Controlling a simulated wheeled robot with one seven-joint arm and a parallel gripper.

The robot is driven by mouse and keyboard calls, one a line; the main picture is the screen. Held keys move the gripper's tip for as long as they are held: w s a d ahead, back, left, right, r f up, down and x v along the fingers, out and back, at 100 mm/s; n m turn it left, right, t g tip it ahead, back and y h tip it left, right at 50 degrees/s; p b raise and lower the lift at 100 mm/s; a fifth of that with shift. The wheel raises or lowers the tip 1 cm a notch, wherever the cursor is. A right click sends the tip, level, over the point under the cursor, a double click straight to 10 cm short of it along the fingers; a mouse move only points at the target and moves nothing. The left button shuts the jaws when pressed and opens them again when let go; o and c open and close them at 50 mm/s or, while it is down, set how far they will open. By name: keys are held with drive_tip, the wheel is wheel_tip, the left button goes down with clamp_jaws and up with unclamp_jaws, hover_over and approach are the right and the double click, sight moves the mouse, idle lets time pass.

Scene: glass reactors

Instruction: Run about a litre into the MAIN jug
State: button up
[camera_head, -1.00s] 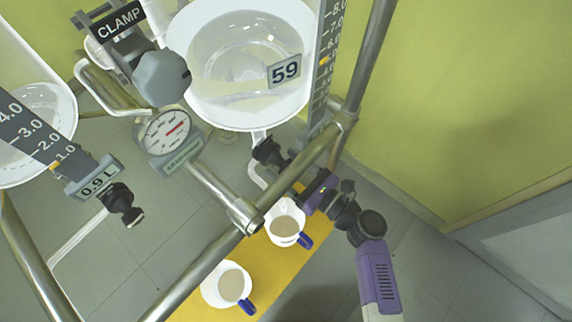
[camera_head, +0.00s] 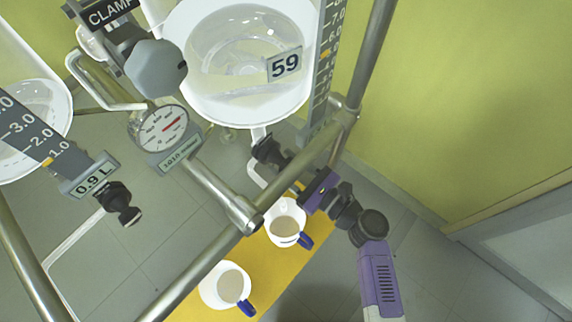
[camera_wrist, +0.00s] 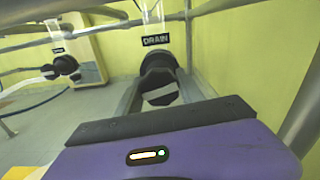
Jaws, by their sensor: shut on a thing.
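My gripper (camera_head: 288,168) is shut on the black drain valve knob (camera_head: 266,150) under the large glass vessel (camera_head: 235,105). In the wrist view the knob (camera_wrist: 160,87) sits between the fingers, below a DRAIN label (camera_wrist: 156,40). The vessel holds clear liquid and has a tag reading 59. A white jug (camera_head: 272,236) with a blue handle stands below the drain, with greyish content inside. A second such jug (camera_head: 207,291) stands nearer. No MAIN marking is readable on either jug. Whether liquid runs from the outlet cannot be told.
A yellow mat (camera_head: 285,268) lies under the jugs. Metal frame bars (camera_head: 205,272) cross between my arm and the vessels. A second vessel (camera_head: 60,100) at left has a 0.9 L display (camera_head: 92,180) and its own black valve (camera_head: 120,203). A dial gauge (camera_head: 160,128) hangs between them.

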drive_tip(key=n+b, duration=0.1)
drive_tip(key=n, duration=0.1)
drive_tip(key=n+b, duration=0.2)
drive_tip(key=n, duration=0.1)
drive_tip(key=shift+f+n, duration=0.2)
drive_tip(key=shift+n, duration=0.1)
drive_tip(key=n+b, duration=0.3)
drive_tip(key=n, duration=0.1)
drive_tip(key=shift+b, duration=0.4)
drive_tip(key=n+b, duration=0.4)
drive_tip(key=n, duration=0.1)
drive_tip(key=shift+n, duration=0.4)
drive_tip(key=shift+r+n+b, duration=0.15)
drive_tip(key=shift+n+b, duration=1.8)
drive_tip(key=shift+n, duration=0.25)
drive_tip(key=o, duration=1.4)
drive_tip(key=shift+d+r, duration=0.1)
drive_tip(key=p+v, duration=0.1)
drive_tip(key=v, duration=0.6)
drive_tip(key=shift+s+d, duration=0.25)
drive_tip(key=shift+s, duration=0.05)
